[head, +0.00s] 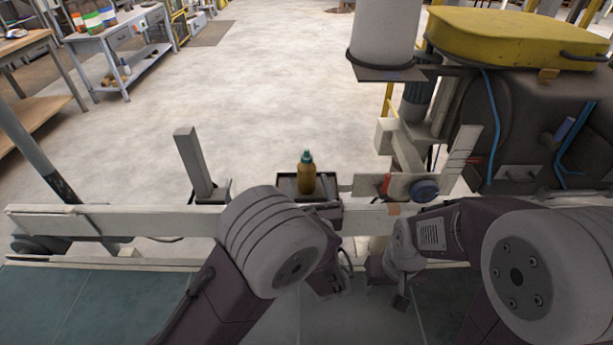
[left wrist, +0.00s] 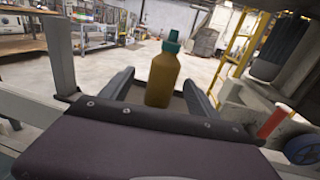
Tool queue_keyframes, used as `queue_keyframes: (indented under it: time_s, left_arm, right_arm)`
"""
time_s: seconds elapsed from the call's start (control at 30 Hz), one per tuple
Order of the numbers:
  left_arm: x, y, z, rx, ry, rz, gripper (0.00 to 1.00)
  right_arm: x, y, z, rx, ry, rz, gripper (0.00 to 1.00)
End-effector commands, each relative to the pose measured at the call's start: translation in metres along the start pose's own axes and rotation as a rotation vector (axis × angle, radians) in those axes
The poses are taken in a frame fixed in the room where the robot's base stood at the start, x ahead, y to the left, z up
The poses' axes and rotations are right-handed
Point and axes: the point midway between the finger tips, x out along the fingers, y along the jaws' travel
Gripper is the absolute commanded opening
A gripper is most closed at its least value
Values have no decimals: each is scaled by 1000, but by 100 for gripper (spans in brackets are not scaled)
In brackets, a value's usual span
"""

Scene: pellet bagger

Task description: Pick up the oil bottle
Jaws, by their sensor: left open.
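The oil bottle (head: 306,174) is amber with a teal cap. It stands upright on a small dark tray (head: 286,182) at the beam, in the middle of the head view. In the left wrist view the bottle (left wrist: 161,80) stands ahead, between the two fingers of my left gripper (left wrist: 160,88) as seen from there. That gripper is open and holds nothing; I cannot tell how far the bottle is from the fingers. In the head view my left arm hides most of the gripper. My right arm is at the lower right, and its fingers cannot be made out.
A pale beam (head: 120,222) runs across in front of me, with an upright post (head: 193,163) left of the tray. A machine with a yellow cover (head: 515,38) and a blue knob (head: 424,190) stand to the right.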

Motion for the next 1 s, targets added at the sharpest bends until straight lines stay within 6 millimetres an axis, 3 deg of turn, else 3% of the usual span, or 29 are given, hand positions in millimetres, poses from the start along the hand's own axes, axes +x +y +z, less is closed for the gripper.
queue_keyframes:
  time_s: [0.3,0.57,0.67,0.83,1.0]
  left_arm:
    - [46,-6,-1,-2,0,3,70]
    - [52,-7,-1,0,1,0,70]
    - [51,-7,-1,-1,1,1,48]
    - [51,-7,-1,-1,1,1,0]
    - [51,-7,-1,-1,0,1,0]
  right_arm:
    - [2,0,0,0,0,0,38]
    - [2,0,0,0,0,0,38]
    - [2,0,0,0,0,0,38]
    - [2,0,0,0,0,0,38]
    - [2,0,0,0,0,0,38]
